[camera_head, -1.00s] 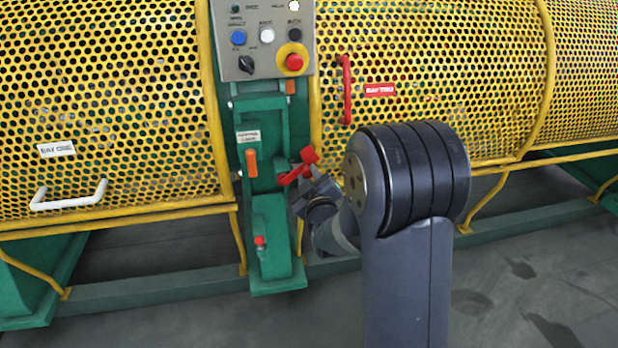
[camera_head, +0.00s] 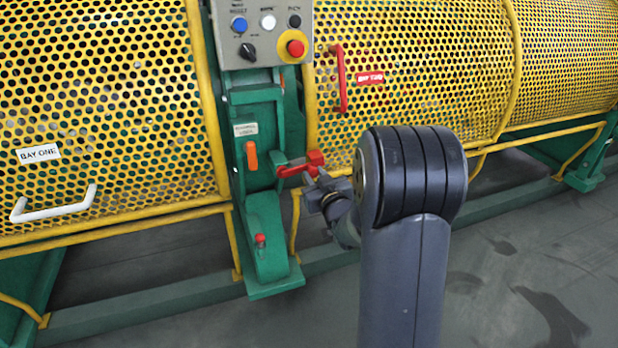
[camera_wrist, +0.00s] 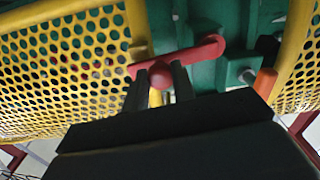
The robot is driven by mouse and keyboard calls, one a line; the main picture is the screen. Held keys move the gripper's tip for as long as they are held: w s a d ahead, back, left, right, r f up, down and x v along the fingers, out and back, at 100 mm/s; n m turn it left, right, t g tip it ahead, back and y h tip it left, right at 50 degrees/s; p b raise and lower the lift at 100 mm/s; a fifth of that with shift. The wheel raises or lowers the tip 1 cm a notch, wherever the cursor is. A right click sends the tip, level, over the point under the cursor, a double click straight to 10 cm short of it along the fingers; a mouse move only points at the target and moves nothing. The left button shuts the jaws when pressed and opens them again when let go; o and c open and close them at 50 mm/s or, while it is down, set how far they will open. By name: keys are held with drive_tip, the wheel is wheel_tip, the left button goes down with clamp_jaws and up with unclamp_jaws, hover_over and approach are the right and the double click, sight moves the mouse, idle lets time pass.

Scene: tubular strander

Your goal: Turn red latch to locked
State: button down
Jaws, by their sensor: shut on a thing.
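The red latch (camera_head: 297,167) sits on the green column right of the orange handle, its arm lying nearly level with a slight rise to the right. It also shows in the wrist view (camera_wrist: 192,57), a red bar with a round knob at one end. My gripper (camera_head: 312,180) is at the latch's right end. In the wrist view my two dark fingers (camera_wrist: 160,80) stand either side of the red knob and are shut on it. A label plate (camera_head: 246,129) is on the column above; its text is too small to read.
A control panel (camera_head: 262,35) with buttons stands above. An orange handle (camera_head: 251,155) and a small red knob (camera_head: 260,240) are on the green column (camera_head: 265,215). Yellow mesh guards (camera_head: 110,110) with a white handle (camera_head: 55,205) and a red handle (camera_head: 341,80) flank it. Floor at right is clear.

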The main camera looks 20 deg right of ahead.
drive_tip(key=shift+f+m, duration=0.45)
drive_tip(key=shift+m, duration=0.25)
drive_tip(key=c, duration=1.2)
unclamp_jaws()
drive_tip(key=shift+o, duration=0.2)
drive_tip(key=s+p, duration=0.1)
drive_tip(key=s, duration=0.9)
drive_tip(key=shift+s+p, duration=0.35)
drive_tip(key=shift+s, duration=0.05)
drive_tip(key=shift+w, duration=0.1)
